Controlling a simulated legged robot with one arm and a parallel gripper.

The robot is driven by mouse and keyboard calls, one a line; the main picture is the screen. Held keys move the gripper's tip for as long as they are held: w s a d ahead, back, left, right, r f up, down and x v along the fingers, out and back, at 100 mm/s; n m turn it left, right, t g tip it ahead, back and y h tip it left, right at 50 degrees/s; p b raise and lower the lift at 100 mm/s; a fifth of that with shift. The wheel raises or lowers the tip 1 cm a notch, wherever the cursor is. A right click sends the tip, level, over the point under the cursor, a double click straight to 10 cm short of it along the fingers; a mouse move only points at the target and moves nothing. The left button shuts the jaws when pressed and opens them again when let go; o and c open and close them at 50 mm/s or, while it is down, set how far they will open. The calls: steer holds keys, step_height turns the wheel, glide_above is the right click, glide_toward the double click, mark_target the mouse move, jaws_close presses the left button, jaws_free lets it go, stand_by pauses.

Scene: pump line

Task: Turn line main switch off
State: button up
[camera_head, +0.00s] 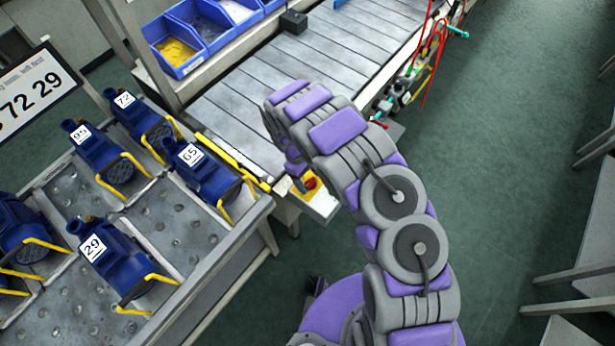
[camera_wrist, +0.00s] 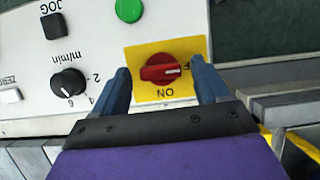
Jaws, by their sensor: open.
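The line main switch is a red rotary knob (camera_wrist: 162,72) on a yellow plate (camera_wrist: 145,93). The word ON appears upside down below the knob, and a partly covered letter F is at its right. The knob's bar lies roughly level across the wrist picture; I cannot tell for certain which position it marks. In the head view the red knob (camera_head: 311,183) sits at the conveyor's near end, beside my arm. My gripper (camera_wrist: 160,66) is open, with one blue finger on each side of the knob. I cannot tell whether they touch it.
The panel also has a black speed dial (camera_wrist: 68,82), a black JOG button (camera_wrist: 52,26) and a green button (camera_wrist: 129,9). A conveyor (camera_head: 270,90) runs behind. A table (camera_head: 185,250) with several blue pumps stands left.

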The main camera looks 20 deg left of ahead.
steer(key=p+v, duration=0.1)
steer(key=v, duration=1.6)
steer(key=shift+a, duration=0.2)
steer(key=shift+d+r, duration=0.1)
steer(key=s+d+r+m+b, duration=0.1)
steer(key=d+r+m, duration=0.3)
steer(key=d+r, duration=0.6)
steer(key=s+d+r+m+b, duration=0.1)
steer(key=s+d+r+m, duration=0.15)
steer(key=d+r, duration=0.75)
steer(key=s+d+m+y+b, duration=0.2)
steer(key=s+d+m, duration=0.3)
steer(key=s+d, duration=0.7)
steer(key=s+d+f+m+y+b, duration=0.1)
steer(key=s+m+y, duration=0.1)
steer(key=s, duration=1.2)
steer(key=shift+s+d, duration=0.2)
steer(key=shift+s, duration=0.15)
